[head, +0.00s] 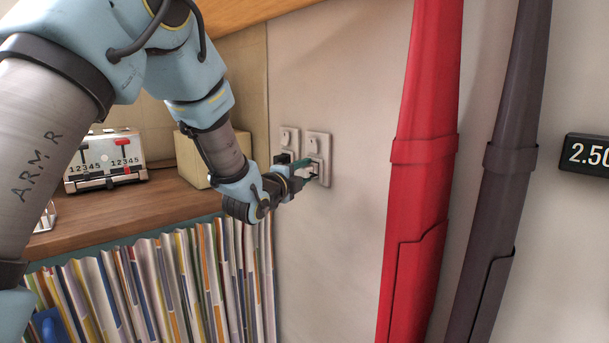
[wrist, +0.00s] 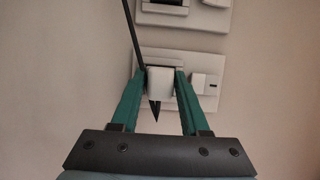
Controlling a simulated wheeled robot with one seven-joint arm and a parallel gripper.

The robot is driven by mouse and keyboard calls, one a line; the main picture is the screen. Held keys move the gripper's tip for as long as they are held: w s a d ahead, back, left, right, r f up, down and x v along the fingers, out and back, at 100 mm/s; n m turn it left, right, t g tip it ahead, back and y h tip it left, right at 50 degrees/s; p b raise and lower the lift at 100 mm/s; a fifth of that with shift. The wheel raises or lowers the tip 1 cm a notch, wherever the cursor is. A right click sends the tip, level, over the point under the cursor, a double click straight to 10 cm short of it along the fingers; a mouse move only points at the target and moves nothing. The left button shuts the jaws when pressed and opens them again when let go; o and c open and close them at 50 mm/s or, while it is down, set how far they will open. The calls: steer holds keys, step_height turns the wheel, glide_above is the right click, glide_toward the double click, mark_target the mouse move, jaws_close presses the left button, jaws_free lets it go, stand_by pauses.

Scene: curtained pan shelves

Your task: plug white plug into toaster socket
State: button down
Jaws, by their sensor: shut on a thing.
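My gripper (head: 309,174) is at the right wall socket (head: 325,146), its green fingers pointing at the plate. In the wrist view, my gripper (wrist: 161,82) is shut on the white plug (wrist: 160,83), with one finger on each side. The plug overlaps the socket plate (wrist: 206,65); I cannot tell whether its pins are in. A dark cable (wrist: 133,32) runs up from near the plug. The left wall socket (head: 289,138) has a dark plug (head: 282,158) at it. The chrome toaster (head: 105,162) stands on the wooden shelf. The socket face behind the white plug is hidden.
A beige box (head: 196,160) stands on the wooden shelf (head: 130,205) left of the sockets. Several upright papers or books (head: 150,290) fill the space below. A red hanging curtain (head: 425,150) and a dark grey one (head: 495,170) are to the right. The wall between is bare.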

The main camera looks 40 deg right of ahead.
steer(key=shift+r+p, duration=0.2)
steer(key=shift+p, duration=0.7)
steer(key=shift+a+p, duration=0.1)
steer(key=shift+p, duration=0.9)
steer(key=shift+f, duration=0.2)
steer(key=shift+d+b, duration=0.3)
steer(key=shift+b, duration=1.35)
steer(key=shift+a, duration=0.1)
steer(key=shift+w+a+b, duration=0.1)
steer(key=shift+a+b, duration=0.95)
steer(key=shift+a, duration=0.65)
